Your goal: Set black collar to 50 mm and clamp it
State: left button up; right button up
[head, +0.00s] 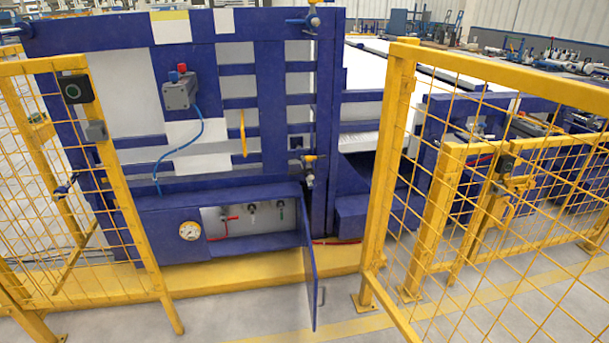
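I cannot make out a black collar in the head view. A blue machine frame (270,95) stands in the middle, with a thin upright rod near its right side. A blue-handled fitting (303,22) sits at the top of that side, and a yellow-handled fitting (309,160) sits lower down. These parts are too small to tell whether either bears a collar or a scale. Neither of my grippers is in view.
Yellow mesh fences (392,170) stand at left and right. An open blue door (309,262) juts forward beside a compartment with a red-handled valve (229,218). A gauge (190,231) is to its left. A grey button box (180,92) hangs above. Grey floor is clear in front.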

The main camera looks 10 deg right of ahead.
aim_at(308, 159)
jog(key=i+j, duration=0.15)
jog(key=i, duration=0.5)
jog(key=i+j+z, duration=0.1)
jog(key=i, duration=0.55)
